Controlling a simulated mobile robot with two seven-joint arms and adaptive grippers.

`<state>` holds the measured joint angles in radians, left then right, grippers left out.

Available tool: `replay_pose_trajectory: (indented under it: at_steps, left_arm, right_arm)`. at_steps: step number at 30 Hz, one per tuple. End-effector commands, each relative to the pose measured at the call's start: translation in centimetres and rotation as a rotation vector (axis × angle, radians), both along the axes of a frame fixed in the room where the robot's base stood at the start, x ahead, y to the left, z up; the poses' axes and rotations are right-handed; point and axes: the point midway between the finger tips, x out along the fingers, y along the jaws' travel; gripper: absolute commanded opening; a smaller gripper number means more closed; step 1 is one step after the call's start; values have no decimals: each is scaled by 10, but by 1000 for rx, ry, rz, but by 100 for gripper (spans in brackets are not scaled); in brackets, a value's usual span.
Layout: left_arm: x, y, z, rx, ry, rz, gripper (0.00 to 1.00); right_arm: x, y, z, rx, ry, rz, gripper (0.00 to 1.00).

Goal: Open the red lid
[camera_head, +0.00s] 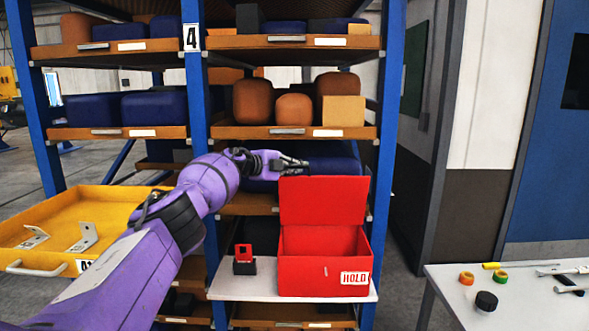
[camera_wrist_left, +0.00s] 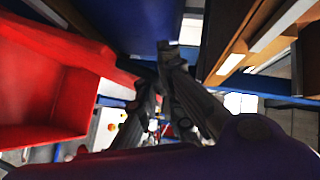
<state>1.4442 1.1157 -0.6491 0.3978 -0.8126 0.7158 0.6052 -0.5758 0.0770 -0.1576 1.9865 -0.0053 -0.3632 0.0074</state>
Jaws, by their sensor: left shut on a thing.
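The red lid (camera_head: 322,200) stands raised, about upright, at the back of the open red box (camera_head: 312,275). The box has a white label reading "HOLD" on its front and sits on a white shelf board (camera_head: 232,288). The exact contact is hard to make out. In the left wrist view the fingers (camera_wrist_left: 168,58) are close together beside large red surfaces on the left. My right gripper is not in view.
A small black-and-red object (camera_head: 244,260) stands left of the box. Blue rack posts (camera_head: 197,130) and loaded shelves surround the box. A yellow tray (camera_head: 75,205) with metal brackets is at left. A table (camera_head: 450,290) with tapes and tools is at right.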

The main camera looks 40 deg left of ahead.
Motion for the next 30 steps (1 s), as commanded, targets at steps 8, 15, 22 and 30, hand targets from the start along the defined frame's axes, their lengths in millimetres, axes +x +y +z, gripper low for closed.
replay_pose_trajectory:
  at_steps: [8,15,22,30]
  left_arm:
    - [0,-1,1,2,-2,-2,26]
    - [0,-1,0,2,-1,-1,26]
    - [-6,4,1,4,-1,1,26]
    - [-29,7,7,5,0,-1,26]
  right_arm:
    - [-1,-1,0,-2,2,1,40]
    - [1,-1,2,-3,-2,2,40]
    - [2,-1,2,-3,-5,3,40]
    - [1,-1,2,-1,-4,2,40]
